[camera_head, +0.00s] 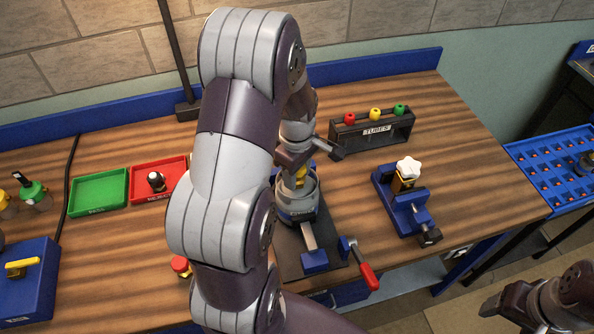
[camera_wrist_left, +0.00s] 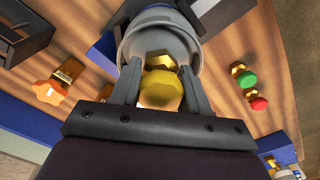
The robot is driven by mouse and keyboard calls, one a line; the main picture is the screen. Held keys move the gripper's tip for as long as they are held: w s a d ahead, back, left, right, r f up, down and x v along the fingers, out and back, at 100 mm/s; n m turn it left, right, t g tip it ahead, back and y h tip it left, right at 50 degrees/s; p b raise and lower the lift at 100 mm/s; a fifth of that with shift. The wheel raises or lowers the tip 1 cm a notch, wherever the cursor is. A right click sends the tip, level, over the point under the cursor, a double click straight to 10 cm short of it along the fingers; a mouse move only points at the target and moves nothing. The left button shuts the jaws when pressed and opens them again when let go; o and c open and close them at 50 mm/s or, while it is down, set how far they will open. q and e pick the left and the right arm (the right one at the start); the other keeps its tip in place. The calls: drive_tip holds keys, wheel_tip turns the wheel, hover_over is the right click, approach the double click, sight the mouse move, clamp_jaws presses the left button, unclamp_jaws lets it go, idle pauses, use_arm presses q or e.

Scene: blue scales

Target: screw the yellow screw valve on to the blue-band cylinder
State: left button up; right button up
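The grey cylinder (camera_head: 299,201) stands upright in a dark fixture at the middle of the bench. Its dark bluish band is partly visible, and the cylinder's rim shows in the left wrist view (camera_wrist_left: 128,53). The yellow screw valve (camera_wrist_left: 162,90) is a faceted yellow piece over the cylinder's top, with a brass part beyond it. My left gripper (camera_head: 301,163) is above the cylinder. In the wrist view its fingers lie against both sides of the valve. Whether the threads are engaged is hidden. My right gripper (camera_head: 492,305) is off the bench at lower right; its finger gap is unclear.
A black tube rack (camera_head: 372,133) stands behind. A blue vise (camera_head: 408,208) with a white-knobbed brass piece (camera_head: 407,170) is at right. A red-handled clamp (camera_head: 362,268) is close to the fixture. Green (camera_head: 98,192) and red (camera_head: 150,192) trays lie left. A blue crate (camera_head: 545,150) is beyond the bench.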

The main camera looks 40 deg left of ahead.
use_arm(q)
drive_tip(key=m+p, duration=0.1)
drive_tip(key=m, duration=0.2)
drive_tip(key=shift+r+m, duration=0.15)
drive_tip(key=shift+m, duration=0.15)
drive_tip(key=m+p, duration=0.2)
drive_tip(key=m, duration=0.4)
drive_tip(key=shift+m, duration=0.4)
drive_tip(key=m+p, duration=0.1)
drive_tip(key=m, duration=0.8)
drive_tip(key=shift+f+m+p, duration=0.2)
drive_tip(key=shift+m+p, duration=0.15)
drive_tip(key=shift+m, duration=0.05)
drive_tip(key=o, duration=1.2)
